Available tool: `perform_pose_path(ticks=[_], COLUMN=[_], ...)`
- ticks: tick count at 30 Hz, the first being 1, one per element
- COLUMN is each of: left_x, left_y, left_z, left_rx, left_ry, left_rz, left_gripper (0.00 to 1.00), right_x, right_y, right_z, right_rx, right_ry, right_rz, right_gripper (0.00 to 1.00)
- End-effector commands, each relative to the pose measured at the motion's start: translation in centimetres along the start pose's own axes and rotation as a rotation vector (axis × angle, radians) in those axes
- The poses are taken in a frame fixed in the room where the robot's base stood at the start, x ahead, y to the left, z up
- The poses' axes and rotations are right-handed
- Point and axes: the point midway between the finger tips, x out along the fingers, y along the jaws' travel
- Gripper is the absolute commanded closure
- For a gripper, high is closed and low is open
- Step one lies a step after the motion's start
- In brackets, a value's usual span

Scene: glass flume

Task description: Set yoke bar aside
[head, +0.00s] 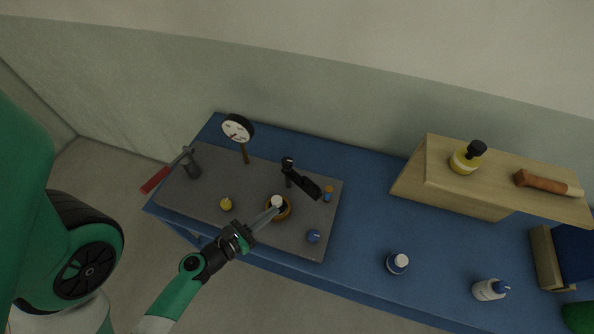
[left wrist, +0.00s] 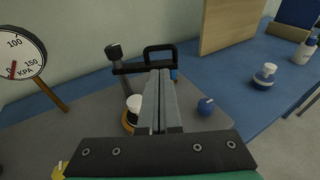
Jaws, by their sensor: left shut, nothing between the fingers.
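The black yoke bar (head: 305,186) sits on top of an upright post on the grey mat (head: 210,209), with one end over the post and its looped handle to the right. In the left wrist view, the yoke bar's handle (left wrist: 160,50) shows just beyond my fingertips. My left gripper (head: 273,213) is shut and empty, reaching in from the lower left, close to a white-capped piece (head: 277,201) in a wooden ring. In the left wrist view, the left gripper's fingers (left wrist: 159,78) partly hide the bar; I cannot tell whether they touch it. My right gripper is not in view.
A wooden shelf (head: 470,195) is at the right. The blue bench (head: 368,205) is clear between mat and shelf.

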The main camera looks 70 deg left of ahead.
Motion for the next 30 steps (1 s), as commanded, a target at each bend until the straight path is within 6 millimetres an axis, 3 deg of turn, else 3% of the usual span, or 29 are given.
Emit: perform_pose_path(ticks=[5, 10, 24, 30], left_x=[-0.1, 1.5, 11.3, 13.5], left_y=[-0.1, -0.2, -0.1, -0.1], left_z=[-0.2, -0.1, -0.2, -0.3], left_rx=[-0.012, -0.009, -0.007, -0.007], left_ry=[0.004, 0.003, 0.002, 0.004], left_rz=[-0.003, -0.008, -0.002, -0.001], left_gripper=[1.00, 1.00, 1.00, 1.00], right_x=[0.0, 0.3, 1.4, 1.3], right_y=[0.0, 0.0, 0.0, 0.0], right_z=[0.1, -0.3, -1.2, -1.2], right_rx=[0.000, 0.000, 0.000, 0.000], right_ry=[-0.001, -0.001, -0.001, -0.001], right_rz=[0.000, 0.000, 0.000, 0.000], right_gripper=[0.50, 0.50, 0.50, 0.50])
